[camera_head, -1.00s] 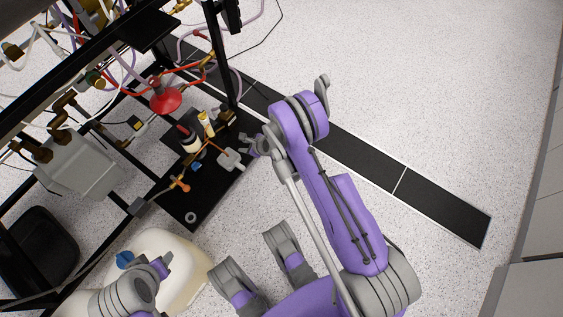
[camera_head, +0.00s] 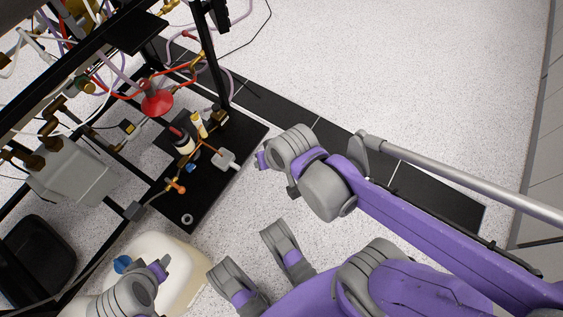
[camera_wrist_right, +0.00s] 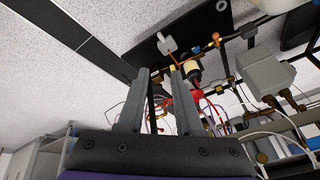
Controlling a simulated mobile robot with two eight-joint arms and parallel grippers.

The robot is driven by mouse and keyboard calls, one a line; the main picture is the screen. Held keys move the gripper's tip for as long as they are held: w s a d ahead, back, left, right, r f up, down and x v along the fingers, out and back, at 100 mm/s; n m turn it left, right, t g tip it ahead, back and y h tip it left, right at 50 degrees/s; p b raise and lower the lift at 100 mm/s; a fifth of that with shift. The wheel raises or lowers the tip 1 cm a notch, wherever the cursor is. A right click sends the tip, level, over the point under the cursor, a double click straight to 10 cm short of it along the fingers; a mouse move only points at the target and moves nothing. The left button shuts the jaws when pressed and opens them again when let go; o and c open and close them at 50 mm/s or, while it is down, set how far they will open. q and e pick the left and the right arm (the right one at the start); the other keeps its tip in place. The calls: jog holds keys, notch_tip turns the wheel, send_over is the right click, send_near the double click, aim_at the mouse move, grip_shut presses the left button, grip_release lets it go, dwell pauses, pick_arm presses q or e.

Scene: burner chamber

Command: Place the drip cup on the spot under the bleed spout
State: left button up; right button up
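A small grey-white block-like object (camera_head: 225,159) is at the right part of the black base plate (camera_head: 206,196), by a thin copper tube (camera_head: 207,147); I cannot tell whether it is the drip cup or a fitting. It also shows in the right wrist view (camera_wrist_right: 167,44). A small pale ring (camera_head: 187,220) lies near the plate's front corner. The spout's outlet is not clear. My right gripper (camera_wrist_right: 160,92) is open, with nothing between its fingers; in the head view my wrist mostly hides it, right of the plate.
A dark-capped bottle (camera_head: 183,143) and a yellow-white tube (camera_head: 199,124) stand on the plate. A red funnel-shaped part (camera_head: 157,103) and black frame posts rise behind. A cream container (camera_head: 170,262) stands in front. Speckled floor at the right is free.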

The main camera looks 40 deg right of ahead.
jog(key=s+n, duration=0.1)
jog(key=s, duration=0.1)
jog(key=s+n, duration=0.2)
jog(key=s, duration=0.1)
jog(key=shift+s+d+n+h, duration=0.3)
jog(key=shift+s, duration=0.05)
